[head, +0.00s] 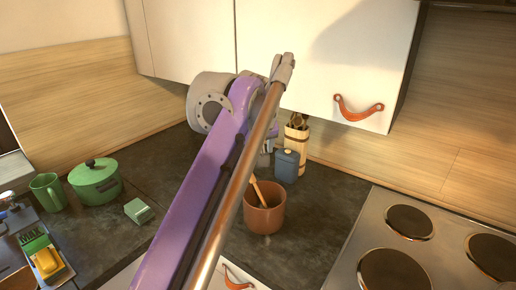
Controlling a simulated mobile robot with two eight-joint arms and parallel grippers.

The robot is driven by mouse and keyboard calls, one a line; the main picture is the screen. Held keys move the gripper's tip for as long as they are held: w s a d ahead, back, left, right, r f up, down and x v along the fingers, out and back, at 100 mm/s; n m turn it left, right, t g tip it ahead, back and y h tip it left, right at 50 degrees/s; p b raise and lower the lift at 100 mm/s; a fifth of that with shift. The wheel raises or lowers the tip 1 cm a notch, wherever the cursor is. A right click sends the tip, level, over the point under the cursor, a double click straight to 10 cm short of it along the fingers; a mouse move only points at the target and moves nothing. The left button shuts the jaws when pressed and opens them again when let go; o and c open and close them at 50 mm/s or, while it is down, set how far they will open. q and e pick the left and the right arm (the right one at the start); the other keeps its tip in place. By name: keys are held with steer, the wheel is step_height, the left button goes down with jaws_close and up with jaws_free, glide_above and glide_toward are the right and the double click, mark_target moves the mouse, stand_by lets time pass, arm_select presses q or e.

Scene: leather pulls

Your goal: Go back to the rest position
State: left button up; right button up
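My purple arm (195,200), with a copper-coloured rod (240,180) alongside it, comes up from the bottom left and reaches across the middle of the view. Its grey joint (207,103) is in front of the white upper cabinet (300,50). A small grey part (264,158) shows behind the rod, near the blue canister. It may belong to my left gripper, but the arm hides most of it, and I cannot see its fingers. My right gripper is not in view.
Below the arm are a terracotta pot (264,218) with a wooden utensil, a blue canister (287,166) and a wooden block (297,137). A green pot (96,184) and green mug (48,193) stand left. A stove (440,240) is right. An orange leather pull (357,109) hangs on the cabinet.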

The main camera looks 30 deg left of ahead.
arm_select(q)
steer(key=shift+s, duration=0.1)
steer(key=s+d+f+m+h+p, duration=0.1)
steer(key=s+d+f+m+p, duration=0.1)
steer(key=s+d+f+m, duration=0.2)
steer(key=s+d+f+m+h+p, duration=0.2)
steer(key=s+d+f, duration=0.8)
steer(key=s+f, duration=0.9)
step_height(320, 180, down, 5)
steer(key=m+p, duration=0.1)
steer(key=m, duration=0.1)
steer(key=shift+s+f+m+g+h, duration=0.15)
steer(key=shift+m+g+h, duration=0.15)
steer(key=shift+m+g, duration=0.1)
